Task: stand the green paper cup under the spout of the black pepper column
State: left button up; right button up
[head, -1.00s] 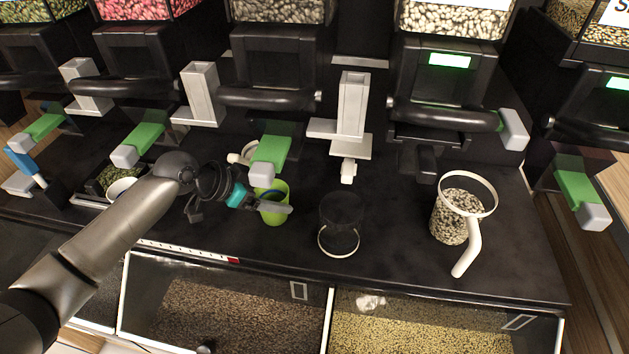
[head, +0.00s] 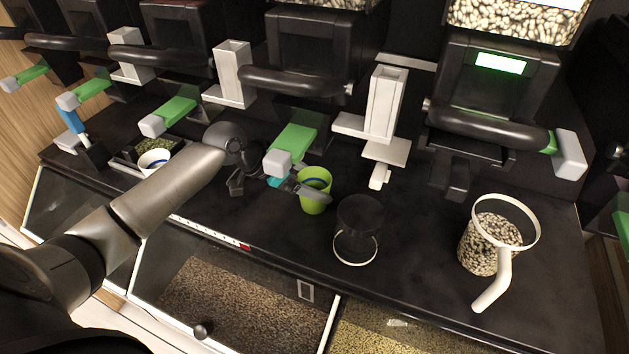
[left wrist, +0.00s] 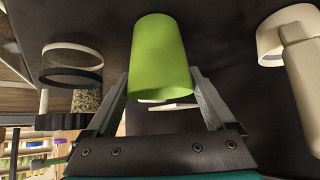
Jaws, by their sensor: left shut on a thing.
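The green paper cup (head: 318,203) is upright in the head view, near the front of the dark counter. My left gripper (head: 300,188) is shut on it from the left, with a finger along its side. In the left wrist view the cup (left wrist: 160,50) sits between the two fingers of my left gripper (left wrist: 160,88). Whether its base touches the counter is unclear. A dispenser column (head: 310,55) with a green, grey-ended lever (head: 291,147) stands behind the cup; that lever overhangs the gripper. No label shows which column is black pepper. My right gripper is not in view.
A black cylinder with a pale ring (head: 358,218) stands close right of the cup. A handled jug of speckled beans (head: 490,242) stands farther right. A white spout (head: 384,110) hangs behind them. A white cup (head: 154,161) sits at left. Glass-fronted bins line the front.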

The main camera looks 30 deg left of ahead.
pick_arm(q)
jog(key=o, duration=1.2)
jog(key=shift+f, duration=0.1)
jog(key=shift+c, duration=0.2)
jog(key=shift+s+a+r, duration=0.15)
jog(key=shift+a+r, duration=0.05)
jog(key=shift+r, duration=0.25)
jog(key=p+v, duration=0.2)
jog(key=v, duration=0.9)
jog(key=shift+r, duration=0.15)
